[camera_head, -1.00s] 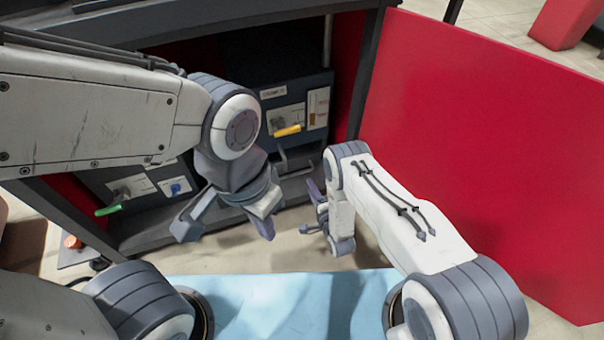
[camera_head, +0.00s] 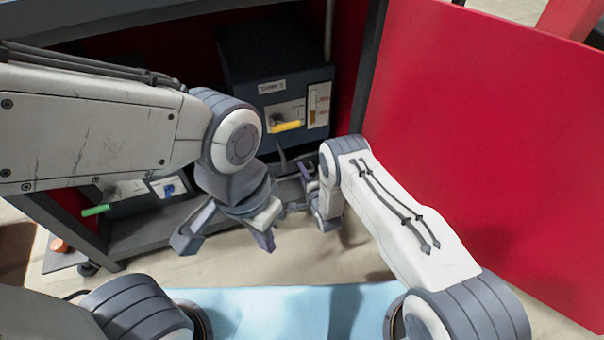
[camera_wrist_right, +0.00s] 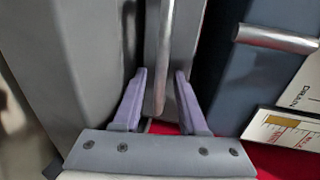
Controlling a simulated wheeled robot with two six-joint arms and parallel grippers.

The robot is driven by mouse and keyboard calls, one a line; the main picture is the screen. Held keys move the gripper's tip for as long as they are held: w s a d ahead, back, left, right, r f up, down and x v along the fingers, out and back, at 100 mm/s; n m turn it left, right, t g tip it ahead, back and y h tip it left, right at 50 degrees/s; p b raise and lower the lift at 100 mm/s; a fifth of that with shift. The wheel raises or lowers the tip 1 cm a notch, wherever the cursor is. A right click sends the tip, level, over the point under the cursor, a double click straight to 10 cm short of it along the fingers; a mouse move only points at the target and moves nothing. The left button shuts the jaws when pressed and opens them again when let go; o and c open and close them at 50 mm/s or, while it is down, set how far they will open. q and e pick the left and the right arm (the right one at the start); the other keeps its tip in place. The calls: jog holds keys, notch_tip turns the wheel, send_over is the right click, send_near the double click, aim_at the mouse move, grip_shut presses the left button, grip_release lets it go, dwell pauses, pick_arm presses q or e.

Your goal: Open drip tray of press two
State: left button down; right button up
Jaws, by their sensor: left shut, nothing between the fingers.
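The right-hand press (camera_head: 262,75), a dark blue box with a yellow-handled lever (camera_head: 285,126), stands inside the dark frame; I take it for press two. Low at its front is a grey drip tray handle (camera_head: 282,158), partly hidden by my arms. In the right wrist view a silver bar handle (camera_wrist_right: 163,60) on a grey front stands between the purple fingers of my right gripper (camera_wrist_right: 158,75). These fingers are apart, with gaps beside the bar. My right gripper also shows in the head view (camera_head: 300,190).
A red panel (camera_head: 480,140) stands close along my right arm. A green handle (camera_head: 95,210) and a blue knob (camera_head: 169,187) mark another unit at left, partly behind my left arm. An orange button (camera_head: 58,245) is at lower left. In the wrist view a silver rod (camera_wrist_right: 275,38) juts in.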

grip_shut()
dwell(1.2)
